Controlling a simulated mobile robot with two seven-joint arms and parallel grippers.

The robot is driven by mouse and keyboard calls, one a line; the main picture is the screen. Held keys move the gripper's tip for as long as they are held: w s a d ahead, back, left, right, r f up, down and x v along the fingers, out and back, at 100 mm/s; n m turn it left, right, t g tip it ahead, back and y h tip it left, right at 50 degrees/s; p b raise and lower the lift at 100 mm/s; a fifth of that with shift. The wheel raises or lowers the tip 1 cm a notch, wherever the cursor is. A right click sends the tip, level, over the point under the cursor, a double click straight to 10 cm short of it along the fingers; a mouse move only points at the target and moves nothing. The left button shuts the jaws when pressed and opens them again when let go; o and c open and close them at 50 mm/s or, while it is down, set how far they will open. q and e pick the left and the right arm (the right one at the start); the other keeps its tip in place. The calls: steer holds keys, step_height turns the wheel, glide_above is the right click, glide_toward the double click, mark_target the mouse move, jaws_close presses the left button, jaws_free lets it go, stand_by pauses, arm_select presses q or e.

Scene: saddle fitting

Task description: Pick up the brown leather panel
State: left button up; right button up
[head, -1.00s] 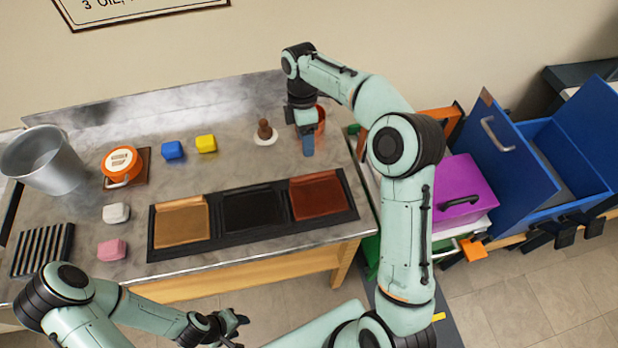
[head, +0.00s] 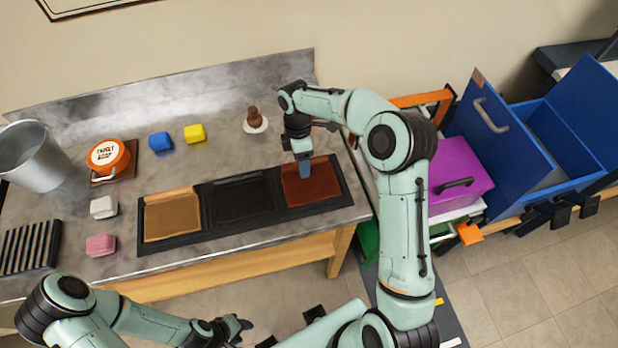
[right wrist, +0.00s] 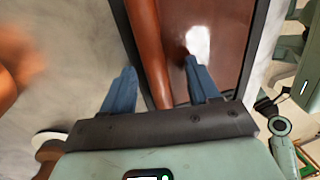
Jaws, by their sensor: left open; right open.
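The brown leather panel (head: 318,188) is reddish brown and lies in the right compartment of a black tray (head: 143,238). Its raised back edge shows in the right wrist view (right wrist: 150,50). My right gripper (head: 305,172) points down at the panel's back part. Its blue fingers (right wrist: 160,88) are open, one on each side of the raised edge, with nothing gripped. I cannot tell if they touch the panel. A tan panel (head: 172,218) and a black panel (head: 242,200) lie in the other compartments. My left gripper (head: 236,326) is open and empty in front of the bench.
An orange tin (head: 108,155), blue block (head: 160,141), yellow block (head: 195,133) and brown-handled tool (head: 255,120) stand behind the tray. A metal bucket (head: 35,157), white block (head: 104,207), pink block (head: 100,245) and ribbed rack (head: 28,245) are left. A purple box (head: 460,172) stands right.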

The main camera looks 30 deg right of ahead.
jaws_close()
steer(key=shift+r, duration=0.1)
